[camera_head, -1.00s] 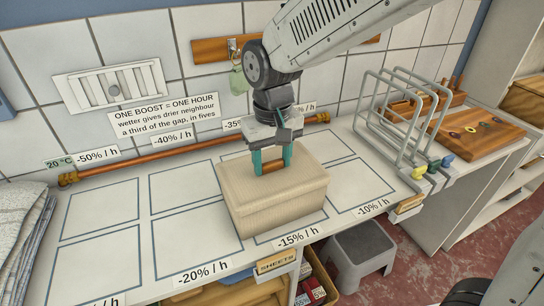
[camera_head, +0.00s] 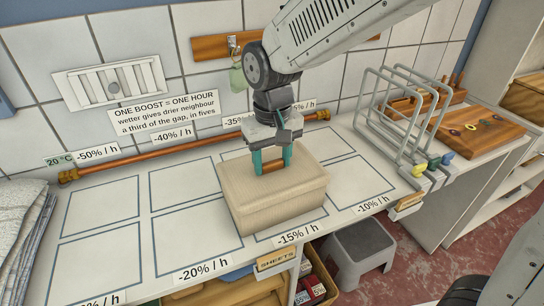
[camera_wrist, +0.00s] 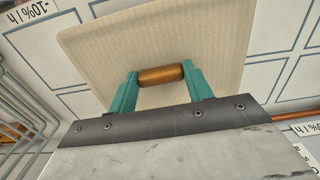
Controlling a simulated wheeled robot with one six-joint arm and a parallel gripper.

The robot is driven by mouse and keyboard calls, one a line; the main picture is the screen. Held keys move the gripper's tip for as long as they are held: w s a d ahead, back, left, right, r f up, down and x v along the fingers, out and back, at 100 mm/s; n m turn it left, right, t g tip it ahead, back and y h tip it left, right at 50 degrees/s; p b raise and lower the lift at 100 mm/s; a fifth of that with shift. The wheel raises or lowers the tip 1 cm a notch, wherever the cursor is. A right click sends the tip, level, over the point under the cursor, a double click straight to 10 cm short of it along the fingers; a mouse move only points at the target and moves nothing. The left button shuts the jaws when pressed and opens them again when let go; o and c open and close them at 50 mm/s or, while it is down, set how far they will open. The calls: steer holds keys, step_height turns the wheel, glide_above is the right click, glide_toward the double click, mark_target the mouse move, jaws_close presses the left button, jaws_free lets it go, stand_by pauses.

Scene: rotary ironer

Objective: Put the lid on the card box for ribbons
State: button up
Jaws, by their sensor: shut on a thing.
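The card box (camera_head: 280,212) is pale cream and stands on the marked counter near the "-15%/h" label. Its lid (camera_head: 307,172) lies on top of it, covering the opening as far as I can see. A copper-coloured bar handle (camera_head: 273,167) stands on the lid. My gripper (camera_head: 272,162) points down over the lid with its teal fingers shut on the handle. In the wrist view the handle (camera_wrist: 161,75) sits between both fingertips, with the pale lid (camera_wrist: 190,40) beneath. The box's inside and far rim are hidden.
A grey wire rack (camera_head: 395,120) and a wooden board with coloured rings (camera_head: 478,132) stand to the right. A copper pipe (camera_head: 150,152) runs along the back wall. Folded cloth (camera_head: 20,225) lies at the left. Outlined counter areas left of the box are clear.

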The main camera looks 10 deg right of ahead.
steer(key=o, duration=1.5)
steer(key=shift+o, duration=0.2)
steer(key=shift+r, duration=3.45)
jaws_close()
steer(key=shift+f, duration=0.15)
